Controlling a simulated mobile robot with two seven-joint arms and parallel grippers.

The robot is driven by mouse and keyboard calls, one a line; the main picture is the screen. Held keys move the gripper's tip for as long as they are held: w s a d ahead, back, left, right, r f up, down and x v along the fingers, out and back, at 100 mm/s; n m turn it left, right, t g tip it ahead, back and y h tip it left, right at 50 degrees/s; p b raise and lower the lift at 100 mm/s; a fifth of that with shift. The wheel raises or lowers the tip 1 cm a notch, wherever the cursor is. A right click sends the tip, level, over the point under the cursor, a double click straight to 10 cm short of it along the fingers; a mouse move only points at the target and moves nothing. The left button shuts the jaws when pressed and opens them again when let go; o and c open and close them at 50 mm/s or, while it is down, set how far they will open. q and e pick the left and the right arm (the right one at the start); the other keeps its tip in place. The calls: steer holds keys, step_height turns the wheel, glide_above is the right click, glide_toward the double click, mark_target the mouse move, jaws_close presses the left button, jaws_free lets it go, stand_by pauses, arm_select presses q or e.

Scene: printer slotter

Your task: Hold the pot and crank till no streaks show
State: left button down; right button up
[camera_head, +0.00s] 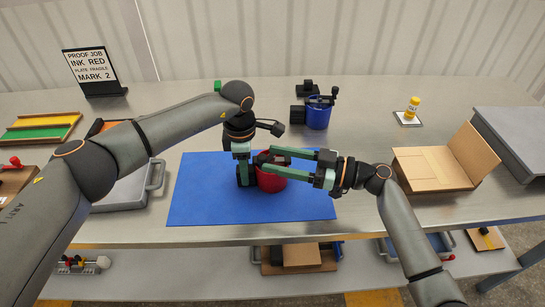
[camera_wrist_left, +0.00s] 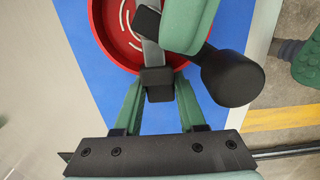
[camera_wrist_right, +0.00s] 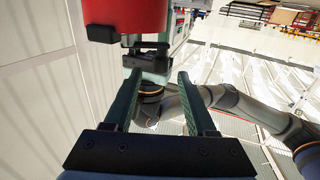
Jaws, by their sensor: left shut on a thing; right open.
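The red pot (camera_head: 270,183) stands upright on the blue mat (camera_head: 205,195). In the left wrist view, pale curved streaks (camera_wrist_left: 134,28) show inside the red pot (camera_wrist_left: 104,35). My left gripper (camera_head: 246,172) points down at the pot's left side. In its wrist view the fingers are shut on the pot's black handle block (camera_wrist_left: 157,82). My right gripper (camera_head: 270,160) is open and reaches over the pot from the right, at the dark crank on top. My arms and fingers hide part of the crank.
A blue pot (camera_head: 318,115) with its own crank stands behind the mat. A yellow bottle (camera_head: 413,105) and an open cardboard box (camera_head: 432,168) are to the right. A grey tray (camera_head: 130,192) is left of the mat. A sign (camera_head: 90,70) stands at the back left.

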steer(key=shift+w+a, duration=0.2)
steer(key=shift+a, duration=0.5)
steer(key=shift+c, duration=0.4)
jaws_close()
